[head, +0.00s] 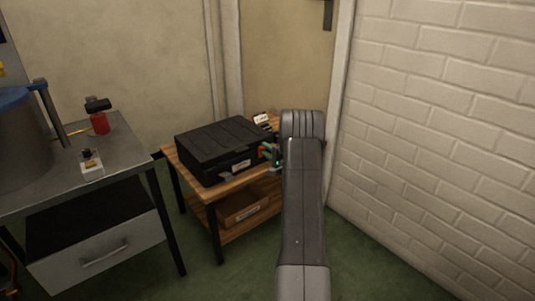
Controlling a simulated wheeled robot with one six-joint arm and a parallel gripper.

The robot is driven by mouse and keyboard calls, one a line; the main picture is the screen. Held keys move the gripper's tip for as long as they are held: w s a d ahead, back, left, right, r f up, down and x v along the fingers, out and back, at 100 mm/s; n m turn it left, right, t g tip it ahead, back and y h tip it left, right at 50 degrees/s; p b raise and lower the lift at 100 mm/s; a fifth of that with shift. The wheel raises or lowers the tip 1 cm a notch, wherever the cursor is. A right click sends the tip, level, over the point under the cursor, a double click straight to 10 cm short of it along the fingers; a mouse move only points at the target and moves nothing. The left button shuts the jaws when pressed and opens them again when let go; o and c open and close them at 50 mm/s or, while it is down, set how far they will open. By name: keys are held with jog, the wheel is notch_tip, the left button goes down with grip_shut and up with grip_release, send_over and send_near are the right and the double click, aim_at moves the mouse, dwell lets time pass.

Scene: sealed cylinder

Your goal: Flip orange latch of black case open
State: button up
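A black case (222,145) with a ribbed lid lies shut on the top of a wooden table. A small orange latch (267,148) shows near the right end of its front side, with a pale label (242,165) to its left. My gripper (273,157) is close to the latch, at the case's front right corner. My grey arm reaches up from the bottom of the picture and hides most of the gripper. I cannot tell whether the fingers touch the latch or whether they are open.
The wooden table (199,187) has a lower shelf with a brown box (238,209). A grey metal desk (135,153) with a red item (99,122) and a small white device (91,163) stands left. A white brick wall (440,130) is close on the right. Green floor is open in front.

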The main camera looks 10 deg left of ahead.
grip_shut()
